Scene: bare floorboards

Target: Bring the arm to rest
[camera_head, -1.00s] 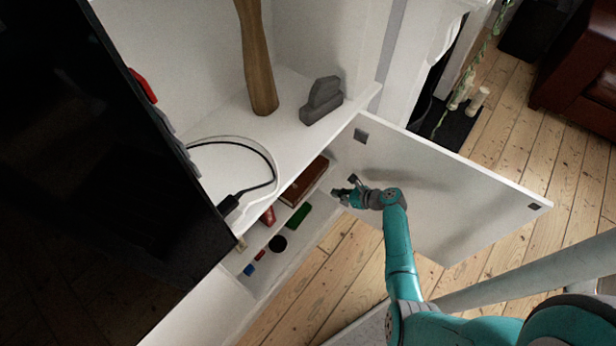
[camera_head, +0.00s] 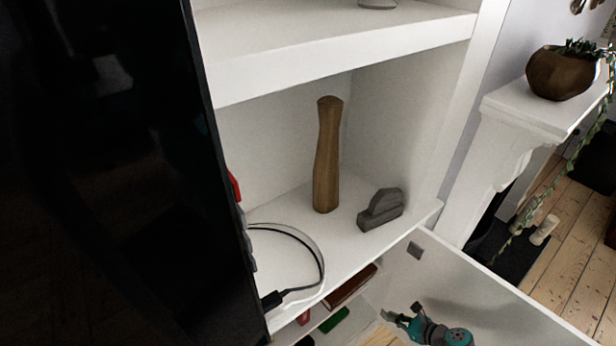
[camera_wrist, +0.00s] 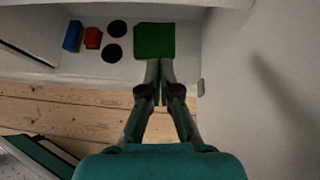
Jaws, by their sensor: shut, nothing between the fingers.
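My teal gripper (camera_head: 390,316) is at the bottom of the head view, in front of the low cabinet compartment and beside its open white door (camera_head: 490,295). In the wrist view my gripper (camera_wrist: 160,98) has its fingers together and nothing between them. The fingertips point toward a green block (camera_wrist: 154,38) on the low shelf and overlap its near edge in the picture. I cannot tell if they touch it. Most of my arm is below the head view.
The low shelf holds a blue block (camera_wrist: 73,36), a red block (camera_wrist: 93,38), two black round things (camera_wrist: 115,40) and a brown book-like thing (camera_head: 350,285). A dark screen (camera_head: 110,170) fills the left.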

